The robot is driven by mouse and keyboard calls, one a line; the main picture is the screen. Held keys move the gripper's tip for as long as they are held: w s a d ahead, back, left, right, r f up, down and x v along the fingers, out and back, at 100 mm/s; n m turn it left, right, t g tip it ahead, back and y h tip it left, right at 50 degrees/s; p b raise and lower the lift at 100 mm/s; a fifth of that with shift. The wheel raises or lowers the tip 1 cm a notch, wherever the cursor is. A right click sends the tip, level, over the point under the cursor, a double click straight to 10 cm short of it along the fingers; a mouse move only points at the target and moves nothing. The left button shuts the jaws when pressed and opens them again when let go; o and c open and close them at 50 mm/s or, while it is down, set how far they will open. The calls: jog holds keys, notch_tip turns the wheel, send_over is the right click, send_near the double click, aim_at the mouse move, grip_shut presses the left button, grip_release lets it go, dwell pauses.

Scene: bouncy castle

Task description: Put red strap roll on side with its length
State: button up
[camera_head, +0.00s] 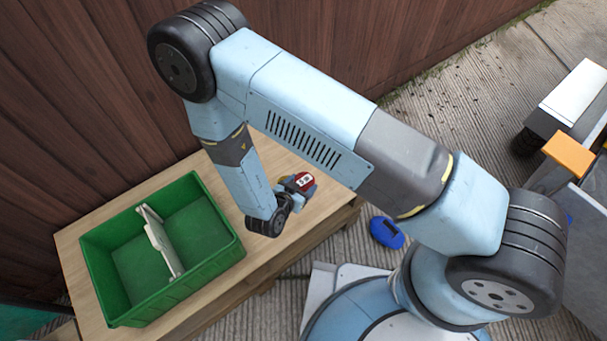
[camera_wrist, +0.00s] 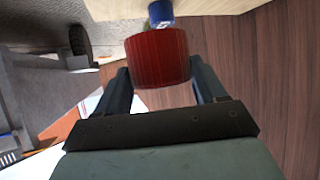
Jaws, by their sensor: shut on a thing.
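The red strap roll (camera_head: 304,181) is held by my gripper (camera_head: 298,186) above the right part of the wooden table (camera_head: 75,240). A white label with dark marks, too small to read surely, shows on its face toward the head camera. In the wrist view the red strap roll (camera_wrist: 158,58) sits between the two fingers of my gripper (camera_wrist: 160,85), which is shut on it. The green crate (camera_head: 125,318) stands on the table to the left, with a pale divider (camera_head: 160,243) between two compartments. Both compartments look empty.
A blue round thing (camera_head: 386,232) lies on the concrete right of the table. A blue thing (camera_wrist: 160,14) shows beyond the roll in the wrist view. A wooden fence (camera_head: 90,100) stands behind the table. A cart with an orange block (camera_head: 568,152) stands at right.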

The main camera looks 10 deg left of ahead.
jog(key=shift+s+r, duration=0.2)
jog(key=shift+s, duration=0.2)
jog(key=w+d+r+n+y, duration=0.1)
jog(key=w+d+r, duration=0.25)
jog(key=w, duration=0.45)
jog(key=w+d+r, duration=0.2)
jog(key=w+d, duration=0.2)
jog(key=w, duration=0.3)
jog(key=w+d+r+n+y, duration=0.15)
jog(key=w+d, duration=0.25)
jog(key=w, duration=0.4)
jog(key=w+d+r, duration=0.2)
jog(key=d, duration=0.5)
jog(key=w+d+r+y, duration=0.1)
jog(key=w+d+r, duration=0.1)
jog(key=d, duration=0.6)
jog(key=w+d+r+n, duration=0.1)
jog(key=d+r, duration=0.3)
jog(key=d, duration=0.4)
jog(key=shift+w+t, duration=0.3)
jog(key=shift+w, duration=0.6)
